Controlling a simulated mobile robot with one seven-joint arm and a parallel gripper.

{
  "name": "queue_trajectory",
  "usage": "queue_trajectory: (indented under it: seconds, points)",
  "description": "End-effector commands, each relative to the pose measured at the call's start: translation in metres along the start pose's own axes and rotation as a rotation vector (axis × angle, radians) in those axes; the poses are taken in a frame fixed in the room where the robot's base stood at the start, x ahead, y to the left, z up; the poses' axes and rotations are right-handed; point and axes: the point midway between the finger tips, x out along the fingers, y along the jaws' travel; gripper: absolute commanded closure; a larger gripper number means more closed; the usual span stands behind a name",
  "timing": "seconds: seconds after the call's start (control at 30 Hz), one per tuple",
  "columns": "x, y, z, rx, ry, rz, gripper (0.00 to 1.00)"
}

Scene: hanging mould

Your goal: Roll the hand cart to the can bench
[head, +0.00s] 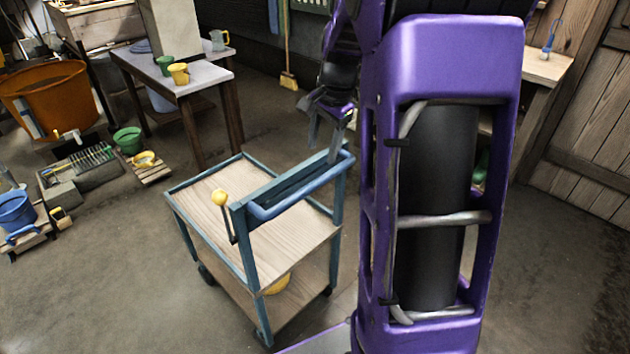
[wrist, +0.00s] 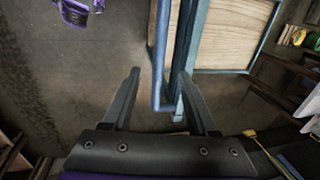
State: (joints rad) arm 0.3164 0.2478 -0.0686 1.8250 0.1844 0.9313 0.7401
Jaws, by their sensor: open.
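The hand cart (head: 255,235) has a blue frame, two wooden decks and a blue push handle (head: 300,187). A yellow-knobbed lever (head: 219,198) stands at its near left corner. My gripper (head: 335,140) is open at the far right end of the handle. The cart deck (wrist: 232,35) shows beyond. A pale-topped bench (head: 205,80) with green and yellow cans is at the back left; I cannot tell if it is the can bench.
A broom (head: 287,45) leans at the back wall. Another bench (head: 545,65) is partly hidden at right. Floor left of the cart is clear.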

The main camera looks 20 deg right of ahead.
Motion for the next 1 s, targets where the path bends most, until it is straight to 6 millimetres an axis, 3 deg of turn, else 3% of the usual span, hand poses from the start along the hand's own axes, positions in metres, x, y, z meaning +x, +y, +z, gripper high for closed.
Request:
queue_trajectory:
  seconds: [0.03, 0.2, 0.5, 0.93, 1.0]
  points:
    - [0.015, 0.001, 0.000, 0.000, -0.003, 0.003, 0.41]
    - [0.052, 0.001, 0.000, 0.001, -0.002, 0.003, 0.41]
    - [0.100, 0.000, 0.000, 0.001, -0.001, 0.001, 0.41]
    - [0.110, 0.000, 0.000, 0.001, 0.001, -0.001, 0.41]
    - [0.110, 0.000, 0.000, 0.001, 0.001, -0.001, 0.50]
